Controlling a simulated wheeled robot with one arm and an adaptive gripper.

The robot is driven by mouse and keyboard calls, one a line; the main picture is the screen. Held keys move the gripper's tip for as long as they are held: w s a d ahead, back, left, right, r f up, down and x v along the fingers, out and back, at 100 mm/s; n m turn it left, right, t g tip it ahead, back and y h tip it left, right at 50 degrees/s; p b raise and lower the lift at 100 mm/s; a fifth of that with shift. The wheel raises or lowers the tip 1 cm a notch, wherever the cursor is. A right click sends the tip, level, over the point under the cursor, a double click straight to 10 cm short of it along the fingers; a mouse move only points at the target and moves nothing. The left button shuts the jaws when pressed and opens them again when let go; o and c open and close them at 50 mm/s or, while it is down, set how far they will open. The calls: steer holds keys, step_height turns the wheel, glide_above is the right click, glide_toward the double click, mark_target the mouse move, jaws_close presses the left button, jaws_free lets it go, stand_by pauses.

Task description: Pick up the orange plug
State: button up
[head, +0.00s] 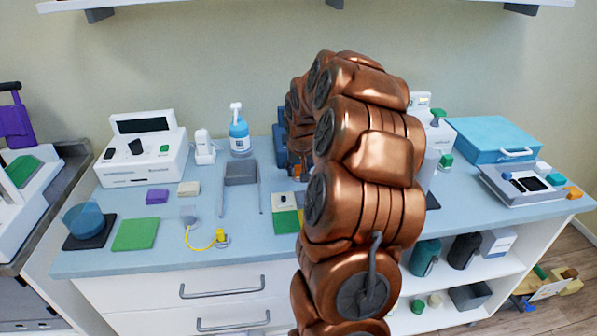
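A small orange piece (573,192) lies near the right end of the blue-grey counter (215,262), beside a grey and white device; it is too small to tell for sure that it is the plug. A yellow plug-like piece (220,236) on a yellow cord lies near the front edge, left of centre. My copper arm rises through the middle of the view and bends over the counter. My gripper is hidden behind the arm links, so its fingers and anything in them cannot be seen.
On the left stand a white device (143,160), a blue-topped pump bottle (240,135), a green mat (136,234) and a blue bowl (83,219). A teal case (492,138) and the grey and white device (520,185) stand right. My arm hides the counter's middle.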

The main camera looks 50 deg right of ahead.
steer(key=c, duration=0.5)
steer(key=shift+c, duration=0.2)
steer(key=shift+r, duration=0.1)
